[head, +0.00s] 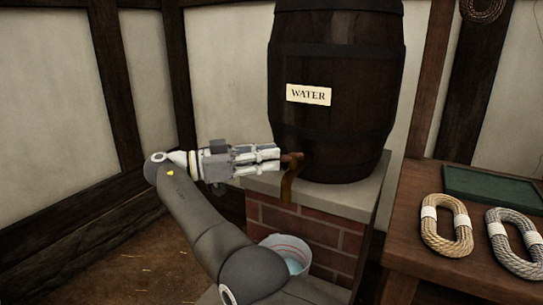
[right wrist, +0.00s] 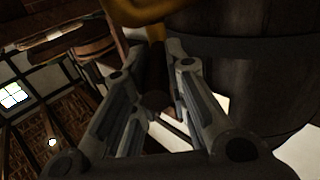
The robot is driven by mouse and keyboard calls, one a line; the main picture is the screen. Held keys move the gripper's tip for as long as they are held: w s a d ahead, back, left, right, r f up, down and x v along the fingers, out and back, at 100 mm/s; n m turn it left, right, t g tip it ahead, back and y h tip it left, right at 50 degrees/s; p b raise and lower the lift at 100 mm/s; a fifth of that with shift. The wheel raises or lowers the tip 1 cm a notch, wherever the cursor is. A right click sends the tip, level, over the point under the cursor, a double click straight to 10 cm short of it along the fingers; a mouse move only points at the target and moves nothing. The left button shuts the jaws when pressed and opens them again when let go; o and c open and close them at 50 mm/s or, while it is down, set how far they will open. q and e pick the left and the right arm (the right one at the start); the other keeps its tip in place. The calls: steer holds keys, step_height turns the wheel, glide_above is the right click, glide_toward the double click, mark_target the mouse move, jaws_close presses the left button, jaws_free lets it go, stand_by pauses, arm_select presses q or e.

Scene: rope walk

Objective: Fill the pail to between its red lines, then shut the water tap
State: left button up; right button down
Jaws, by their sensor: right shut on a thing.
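The dark wooden barrel (head: 335,130) with a WATER label (head: 309,94) stands on a brick plinth. Its brown water tap (head: 288,188) sticks out at the lower left. My right gripper (head: 279,157) reaches in from the left and is shut on the tap's handle; in the right wrist view the dark handle (right wrist: 157,75) lies between the fingers. The pale pail (head: 304,246) stands below the tap, partly hidden by my right arm. Bluish water and reddish lines show inside it; the level against the lines is too small to tell. My left gripper is out of view.
The brick plinth (head: 329,236) has a stone top. A wooden table (head: 405,232) at the right bears a beige rope coil (head: 431,240), a grey rope coil (head: 497,240) and a green tray (head: 449,187). Timbered walls stand behind; the floor at the left is clear.

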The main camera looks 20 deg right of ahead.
stand_by(0.3)
steer(key=c, duration=1.4)
jaws_free()
steer(key=shift+w, duration=0.1)
steer(key=shift+r, duration=0.1)
step_height(320, 180, up, 10)
steer(key=shift+f, duration=0.1)
steer(key=shift+a, duration=0.1)
